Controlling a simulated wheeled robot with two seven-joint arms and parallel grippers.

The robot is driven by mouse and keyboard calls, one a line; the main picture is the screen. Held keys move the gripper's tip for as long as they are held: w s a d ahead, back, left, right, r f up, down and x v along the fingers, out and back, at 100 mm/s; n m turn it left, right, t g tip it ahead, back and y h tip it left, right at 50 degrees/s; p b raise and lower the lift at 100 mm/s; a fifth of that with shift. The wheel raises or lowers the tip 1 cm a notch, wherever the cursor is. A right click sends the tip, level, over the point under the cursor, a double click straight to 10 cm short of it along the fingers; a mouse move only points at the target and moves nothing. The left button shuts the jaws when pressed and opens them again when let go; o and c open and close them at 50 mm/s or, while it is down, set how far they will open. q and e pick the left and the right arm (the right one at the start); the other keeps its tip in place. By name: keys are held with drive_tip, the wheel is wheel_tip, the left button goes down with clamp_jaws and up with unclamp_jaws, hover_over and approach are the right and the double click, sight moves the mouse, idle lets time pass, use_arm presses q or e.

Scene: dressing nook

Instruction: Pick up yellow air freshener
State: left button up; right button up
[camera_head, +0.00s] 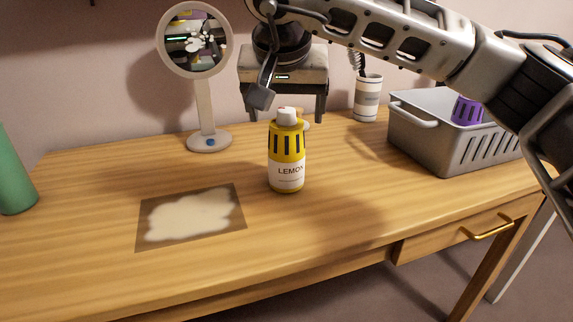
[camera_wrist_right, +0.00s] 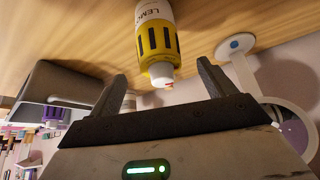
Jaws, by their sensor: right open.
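The yellow air freshener (camera_head: 287,160), with a white cap and a white LEMON label, stands upright on the wooden table near the middle. In the right wrist view the yellow air freshener (camera_wrist_right: 157,42) shows between and beyond the two fingers. My right gripper (camera_head: 290,102) hangs just above and behind the freshener in the head view, its fingers apart and empty. The right gripper's dark fingers also show in the right wrist view (camera_wrist_right: 163,78). I see no contact between them and the bottle. My left gripper is not in view.
A grey basket (camera_head: 440,152) holding a purple container (camera_head: 467,110) stands at the right. A round mirror (camera_head: 209,142) stands at the back left, a striped cup (camera_head: 368,98) at the back. A brown mat (camera_head: 140,240) with a pale patch lies front left; a green cylinder (camera_head: 14,175) stands far left.

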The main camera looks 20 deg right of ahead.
sight(286, 124)
drive_tip(key=b+x, duration=0.1)
drive_tip(key=x, duration=0.4)
drive_tip(key=shift+f, duration=0.25)
drive_tip(key=shift+w+f, duration=0.1)
drive_tip(key=c, duration=1.4)
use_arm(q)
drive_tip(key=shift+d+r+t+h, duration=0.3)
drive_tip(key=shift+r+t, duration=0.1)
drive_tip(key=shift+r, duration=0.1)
use_arm(e)
drive_tip(key=shift+c, duration=0.2)
drive_tip(key=shift+r, duration=0.2)
